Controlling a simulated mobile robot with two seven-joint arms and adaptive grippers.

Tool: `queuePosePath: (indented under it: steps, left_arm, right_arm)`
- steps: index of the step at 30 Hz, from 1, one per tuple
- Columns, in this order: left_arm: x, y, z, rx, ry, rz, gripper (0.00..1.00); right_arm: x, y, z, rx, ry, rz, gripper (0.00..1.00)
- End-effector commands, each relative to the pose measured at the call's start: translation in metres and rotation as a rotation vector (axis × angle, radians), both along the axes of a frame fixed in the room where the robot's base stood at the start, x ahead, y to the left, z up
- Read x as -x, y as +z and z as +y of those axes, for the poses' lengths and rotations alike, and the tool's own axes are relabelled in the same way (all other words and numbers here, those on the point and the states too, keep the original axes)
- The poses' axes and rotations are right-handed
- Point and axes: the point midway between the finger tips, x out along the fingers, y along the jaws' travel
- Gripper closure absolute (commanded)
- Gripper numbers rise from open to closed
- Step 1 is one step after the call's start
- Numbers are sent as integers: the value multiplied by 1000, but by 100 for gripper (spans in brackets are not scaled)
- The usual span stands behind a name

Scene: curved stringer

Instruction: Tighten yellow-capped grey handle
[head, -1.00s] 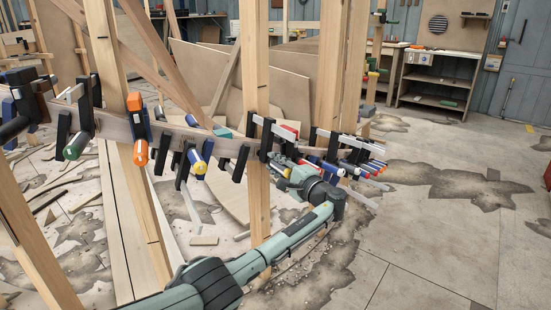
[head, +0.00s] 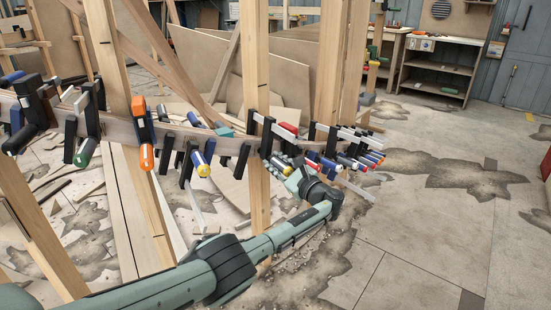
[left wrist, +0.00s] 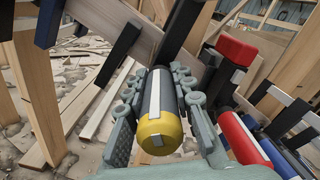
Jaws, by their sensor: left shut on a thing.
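The yellow-capped grey handle (left wrist: 157,118) fills the middle of the left wrist view, with its yellow end towards the camera and a pale stripe along its side. My left gripper (left wrist: 160,98) has one finger on each side of it and is shut on it. In the head view, my left gripper (head: 286,165) is at the curved wooden stringer (head: 228,147), just right of the middle post. The grey handle is mostly hidden there by the gripper. My right gripper is in neither view.
Several clamps line the stringer. A yellow-capped blue handle (head: 202,169) and an orange clamp (head: 143,135) hang further left. A wooden post (head: 257,200) stands beside my arm. The floor at right is open.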

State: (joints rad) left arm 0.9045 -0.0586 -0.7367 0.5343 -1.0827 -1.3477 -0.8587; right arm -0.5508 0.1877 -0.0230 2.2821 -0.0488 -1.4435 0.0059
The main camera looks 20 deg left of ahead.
Motion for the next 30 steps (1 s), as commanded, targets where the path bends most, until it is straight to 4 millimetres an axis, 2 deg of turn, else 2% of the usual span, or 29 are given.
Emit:
queuePosePath:
  steps: [12, 21, 30]
  left_arm:
    - [0, 1, 0, -201, 0, 270, 100]
    - [1, 0, 0, -278, 1, 373, 100]
    - [1, -1, 0, -298, 1, 401, 100]
  right_arm:
    - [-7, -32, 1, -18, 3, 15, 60]
    - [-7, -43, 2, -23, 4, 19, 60]
    - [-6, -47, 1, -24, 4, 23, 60]
